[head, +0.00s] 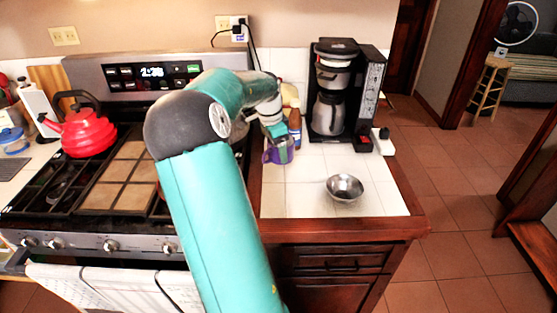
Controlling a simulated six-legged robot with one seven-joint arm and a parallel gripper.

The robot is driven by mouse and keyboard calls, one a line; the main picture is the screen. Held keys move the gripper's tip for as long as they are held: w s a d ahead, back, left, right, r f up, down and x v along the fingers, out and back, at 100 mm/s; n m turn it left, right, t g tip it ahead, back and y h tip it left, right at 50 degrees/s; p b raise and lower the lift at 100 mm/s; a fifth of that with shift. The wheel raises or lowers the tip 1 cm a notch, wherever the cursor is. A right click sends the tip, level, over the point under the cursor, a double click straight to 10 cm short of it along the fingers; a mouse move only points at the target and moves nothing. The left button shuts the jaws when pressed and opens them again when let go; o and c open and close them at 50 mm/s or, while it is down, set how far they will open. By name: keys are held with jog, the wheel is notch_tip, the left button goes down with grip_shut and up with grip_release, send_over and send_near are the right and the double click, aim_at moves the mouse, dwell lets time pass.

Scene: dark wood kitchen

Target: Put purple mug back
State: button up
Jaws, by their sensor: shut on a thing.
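The purple mug (271,156) is at the back left of the white tiled counter, beside the stove. My gripper (279,143) reaches down to it from behind my teal arm and is shut on it. The fingers cover part of the mug, and my arm passes close on its left. I cannot tell whether the mug's base touches the tiles.
A coffee maker (342,95) stands at the back right of the counter (298,200). A brown bottle (295,125) stands just behind the mug. A metal bowl (345,187) sits near the front. A red kettle (82,133) is on the stove. Tiles around the bowl are clear.

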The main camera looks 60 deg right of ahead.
jog(key=d+f, duration=0.1)
jog(key=w+d+f, duration=0.1)
jog(key=f, duration=0.1)
jog(key=d+f, duration=0.2)
jog(key=shift+w+d+f, duration=0.1)
jog(key=shift+w+f, duration=0.1)
jog(key=shift+w, duration=0.2)
jog(key=shift+w+d+f, duration=0.1)
jog(key=shift+d+f, duration=0.1)
jog(key=shift+f, duration=1.55)
jog(key=shift+f, duration=0.2)
jog(key=o, duration=1.1)
jog(key=shift+r, duration=0.1)
jog(key=r, duration=0.4)
jog(key=a+r, duration=0.1)
jog(key=r, duration=0.3)
jog(key=w+r, duration=0.1)
jog(key=r, duration=0.3)
jog(key=shift+w+a, duration=0.1)
jog(key=shift+a, duration=0.15)
